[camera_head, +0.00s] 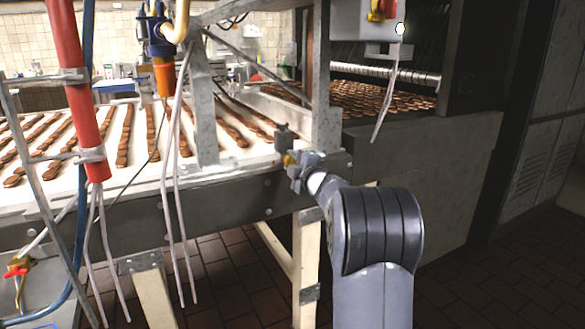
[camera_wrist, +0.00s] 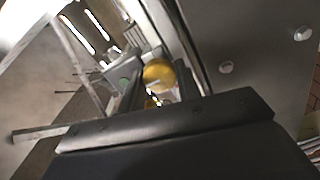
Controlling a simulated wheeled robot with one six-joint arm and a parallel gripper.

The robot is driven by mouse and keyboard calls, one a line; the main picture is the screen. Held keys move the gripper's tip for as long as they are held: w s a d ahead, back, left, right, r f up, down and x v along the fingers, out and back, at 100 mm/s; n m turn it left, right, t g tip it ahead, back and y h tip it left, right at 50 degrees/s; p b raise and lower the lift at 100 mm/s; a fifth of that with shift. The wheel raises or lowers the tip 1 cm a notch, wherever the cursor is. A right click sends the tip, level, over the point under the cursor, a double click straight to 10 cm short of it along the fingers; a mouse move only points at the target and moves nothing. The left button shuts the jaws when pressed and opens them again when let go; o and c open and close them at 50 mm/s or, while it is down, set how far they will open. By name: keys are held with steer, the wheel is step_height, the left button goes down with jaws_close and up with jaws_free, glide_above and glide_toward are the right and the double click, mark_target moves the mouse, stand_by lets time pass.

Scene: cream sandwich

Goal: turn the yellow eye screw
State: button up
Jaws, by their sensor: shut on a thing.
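The yellow eye screw (camera_wrist: 158,75) shows in the wrist view between the two dark fingers of my gripper (camera_wrist: 155,98), with a round yellow head and a smaller yellow part just below it. In the head view a small yellow spot of the eye screw (camera_head: 287,160) shows at the frame edge, beside my gripper (camera_head: 292,170). My gripper is shut on the eye screw at the side of the conveyor frame. The contact itself is partly hidden by the fingers.
A white conveyor belt (camera_head: 98,160) carries rows of brown biscuits. A grey metal post (camera_head: 326,100) rises close behind my gripper. A red pipe (camera_head: 72,75) and hanging hoses stand at left. The tiled floor (camera_head: 455,285) at lower right is clear.

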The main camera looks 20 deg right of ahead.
steer(key=shift+n+b, duration=0.35)
steer(key=shift+n, duration=0.55)
steer(key=o, duration=1)
steer(key=s, duration=1.1)
steer(key=shift+d, duration=0.15)
steer(key=shift+w, duration=0.1)
steer(key=w, duration=1.1)
steer(key=shift+s, duration=0.1)
